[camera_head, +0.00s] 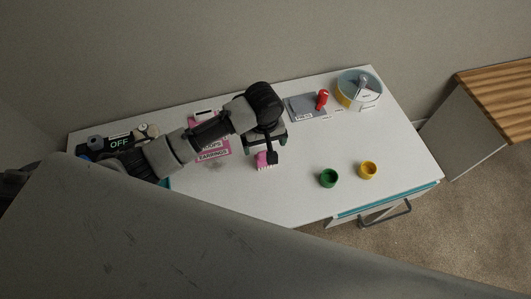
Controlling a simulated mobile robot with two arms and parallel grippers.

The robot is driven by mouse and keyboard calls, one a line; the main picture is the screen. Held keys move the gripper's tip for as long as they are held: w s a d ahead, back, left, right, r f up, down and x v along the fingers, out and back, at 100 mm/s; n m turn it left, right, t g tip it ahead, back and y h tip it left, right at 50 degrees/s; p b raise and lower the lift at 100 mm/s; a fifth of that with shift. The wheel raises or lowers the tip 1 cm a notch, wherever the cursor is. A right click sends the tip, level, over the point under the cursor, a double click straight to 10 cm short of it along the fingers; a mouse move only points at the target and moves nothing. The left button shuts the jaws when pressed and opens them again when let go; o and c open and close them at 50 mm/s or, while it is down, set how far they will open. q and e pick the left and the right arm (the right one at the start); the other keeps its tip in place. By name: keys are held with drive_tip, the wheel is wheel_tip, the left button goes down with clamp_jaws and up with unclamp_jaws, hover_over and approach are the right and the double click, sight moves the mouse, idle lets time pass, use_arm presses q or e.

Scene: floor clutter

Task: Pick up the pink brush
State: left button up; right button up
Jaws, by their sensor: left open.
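The pink brush (262,160) lies on the white table (303,208), a little left of the table's middle. Only its pink end with pale bristles shows; the rest is hidden under my arm and gripper. My left arm comes in from the left, and my left gripper (272,157) is open, right over or beside the brush. I cannot tell whether the fingers touch it. My right gripper is not in view.
A green cup (328,178) and a yellow cup (368,170) stand to the right. A grey pad (301,107), a red object (322,99) and a round yellow-and-glass container (358,90) are at the back. Pink cards (213,155) and a black OFF sign (119,144) are left.

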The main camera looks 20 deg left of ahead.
sight(260, 158)
use_arm(q)
drive_tip(key=shift+f, duration=1.05)
wheel_tip(260, 158, down, 5)
drive_tip(key=shift+w+p, duration=0.15)
drive_tip(key=shift+p, duration=0.15)
drive_tip(key=shift+f, duration=0.3)
drive_tip(key=shift+c, duration=0.4)
drive_tip(key=c, duration=1)
drive_tip(key=shift+o, duration=0.2)
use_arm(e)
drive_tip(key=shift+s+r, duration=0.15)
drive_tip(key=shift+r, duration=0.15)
